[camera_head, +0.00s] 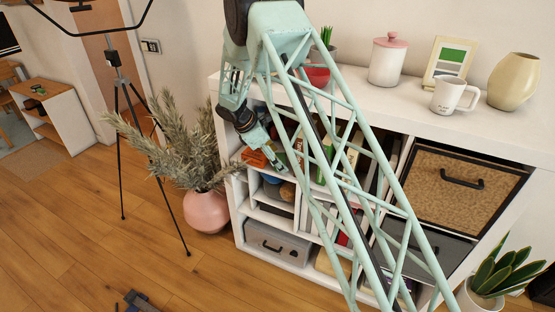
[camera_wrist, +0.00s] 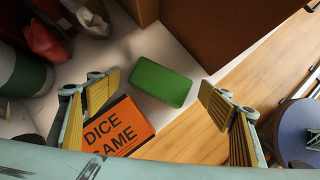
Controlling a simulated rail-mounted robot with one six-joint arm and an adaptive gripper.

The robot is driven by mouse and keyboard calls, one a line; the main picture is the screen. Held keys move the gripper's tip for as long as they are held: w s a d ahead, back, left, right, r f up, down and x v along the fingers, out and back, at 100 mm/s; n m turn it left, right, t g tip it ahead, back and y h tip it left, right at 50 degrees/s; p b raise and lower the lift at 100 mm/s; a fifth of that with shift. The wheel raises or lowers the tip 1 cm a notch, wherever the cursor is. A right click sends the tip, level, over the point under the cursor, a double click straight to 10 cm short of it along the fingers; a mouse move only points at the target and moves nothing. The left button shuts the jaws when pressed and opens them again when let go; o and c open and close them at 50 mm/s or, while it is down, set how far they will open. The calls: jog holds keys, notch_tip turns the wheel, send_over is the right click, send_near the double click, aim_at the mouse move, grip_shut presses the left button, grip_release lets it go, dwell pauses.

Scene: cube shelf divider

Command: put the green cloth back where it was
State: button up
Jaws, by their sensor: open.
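The green cloth (camera_wrist: 160,82) shows in the wrist view as a flat, folded green rectangle beside an orange box marked DICE GAME (camera_wrist: 112,128). It lies at the edge of a white shelf board (camera_wrist: 190,55), with its right end seen against the wooden floor; I cannot tell if it overhangs. My gripper (camera_wrist: 156,96) is open, its yellow-padded fingers spread to either side, with the cloth and box in the view between them. In the head view my gripper (camera_head: 268,152) is at the upper left compartments of the white shelf unit (camera_head: 330,85); the cloth cannot be made out there.
A brown panel or box (camera_wrist: 215,25) stands behind the cloth in the wrist view. Red and green items crowd the upper left. In the head view a leafy plant in a pink vase (camera_head: 207,207) and a tripod (camera_head: 120,130) stand left of the shelf unit.

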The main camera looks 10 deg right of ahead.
jog(key=shift+r, duration=0.15)
jog(key=shift+a+r, duration=0.35)
jog(key=shift+r, duration=0.15)
jog(key=p+v, duration=0.1)
jog(key=v, duration=0.3)
jog(key=shift+s+a, duration=0.1)
jog(key=s+a+p, duration=0.2)
jog(key=a, duration=0.9)
jog(key=shift+s+a, duration=0.2)
jog(key=shift+s, duration=0.05)
